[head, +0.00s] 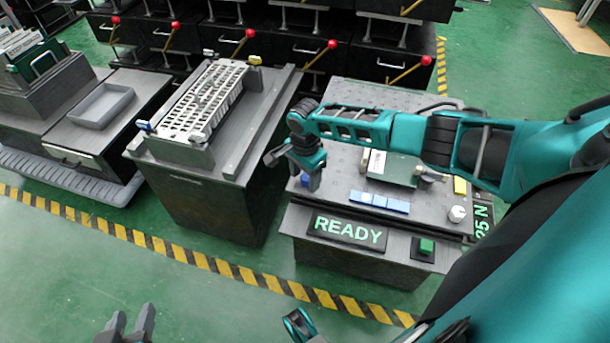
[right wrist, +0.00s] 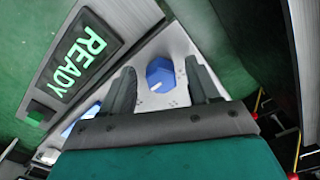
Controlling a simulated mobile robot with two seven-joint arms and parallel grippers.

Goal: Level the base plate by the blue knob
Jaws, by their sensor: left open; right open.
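The blue knob (right wrist: 160,74), faceted with a white mark, stands on a pale plate (right wrist: 180,45) in the right wrist view. My right gripper (right wrist: 159,72) is open, with one finger on each side of the knob; I cannot tell whether either touches it. In the head view, the right gripper (head: 292,166) is over the near left corner of the grey plate (head: 335,190) of the READY station, partly hiding the blue knob (head: 309,182). A blue bar (head: 380,202) with a pale round spot lies on this plate. My left gripper (head: 132,322) is open and empty above the floor.
A READY sign (head: 347,230) and a green button (head: 426,246) are on the station's front. A white knob (head: 457,214) and a grey-green block (head: 390,167) are on top. A slotted fixture (head: 207,105) stands on the bench to the left. The green floor in front is clear.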

